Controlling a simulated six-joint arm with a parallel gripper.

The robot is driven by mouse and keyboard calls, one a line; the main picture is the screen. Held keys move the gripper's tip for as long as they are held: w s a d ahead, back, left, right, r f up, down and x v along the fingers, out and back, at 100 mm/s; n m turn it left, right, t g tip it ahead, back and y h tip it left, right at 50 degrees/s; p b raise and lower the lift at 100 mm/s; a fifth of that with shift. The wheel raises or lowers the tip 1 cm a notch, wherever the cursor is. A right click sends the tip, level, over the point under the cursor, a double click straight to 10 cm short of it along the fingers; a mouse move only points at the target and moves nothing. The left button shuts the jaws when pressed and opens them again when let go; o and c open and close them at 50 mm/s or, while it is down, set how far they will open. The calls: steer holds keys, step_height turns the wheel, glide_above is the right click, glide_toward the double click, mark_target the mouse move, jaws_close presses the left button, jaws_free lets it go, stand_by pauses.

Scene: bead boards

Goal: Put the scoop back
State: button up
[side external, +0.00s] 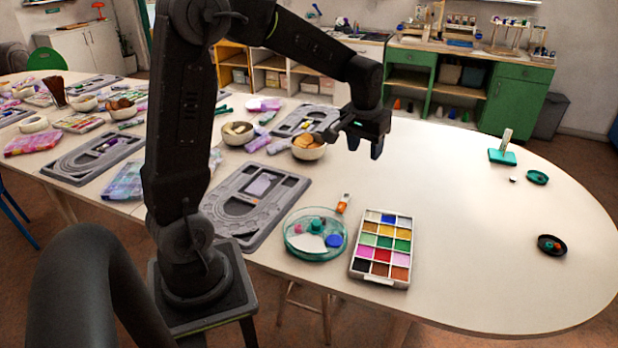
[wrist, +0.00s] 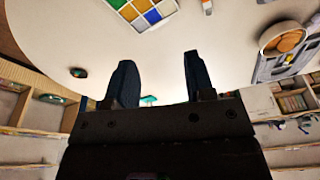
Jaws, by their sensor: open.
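My gripper (side external: 365,145) is open and empty, held above the table behind the paint-like tray. In the wrist view its two fingers (wrist: 159,62) stand apart with bare table between them. A small orange tool with a pale end (side external: 343,203) lies beside the round clear dish; it may be the scoop, but it is too small to be sure. Its edge shows at the top of the wrist view (wrist: 207,5). A teal base with an upright pale piece (side external: 503,156) stands at the far right; I cannot tell whether it is a holder. A teal ring-like dish (side external: 537,177) lies near it.
The round clear dish (side external: 290,240) and a tray of coloured squares (side external: 381,217) are at the front. A bowl of biscuit-like pieces (side external: 308,153) and grey bead boards (side external: 248,240) are to the left. A dark dish (side external: 551,245) lies right. The table's middle right is clear.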

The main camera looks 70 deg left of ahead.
steer(key=s+d+r+m+t, duration=0.2)
steer(key=s+d+r, duration=0.1)
steer(key=s+d, duration=0.4)
steer(key=s+d+r+m+t+h, duration=0.1)
steer(key=s+d+r+m, duration=0.2)
steer(key=s+d, duration=0.5)
steer(key=s, duration=0.5)
steer(key=shift+t, duration=0.4)
steer(key=shift+o, duration=0.2)
